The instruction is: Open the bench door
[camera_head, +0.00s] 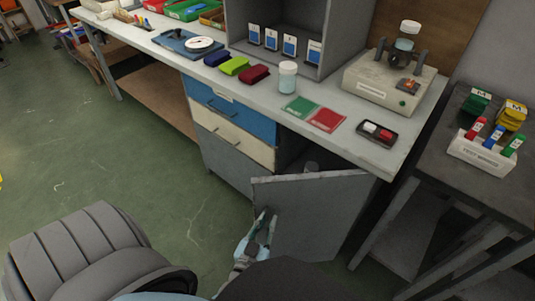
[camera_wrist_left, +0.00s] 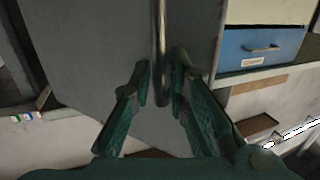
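The bench door (camera_head: 310,215) is a grey panel below the worktop at the right. It stands swung outward, and the dark cupboard opening (camera_head: 292,150) shows behind its top edge. My left gripper (camera_head: 265,217) is at the door's outer face, near its left edge. In the left wrist view, the door (camera_wrist_left: 95,50) fills much of the picture and its upright metal handle bar (camera_wrist_left: 160,45) lies between the fingers of my left gripper (camera_wrist_left: 160,80). The fingers are apart, with a gap visible beside the bar. My right gripper is not in view.
Blue and cream drawers (camera_head: 232,120) are left of the cupboard. The worktop (camera_head: 343,140) carries a jar (camera_head: 288,77), red and green cards, pouches and a machine (camera_head: 390,82). A side table (camera_head: 490,178) stands right. Green floor (camera_head: 110,150) is clear at left.

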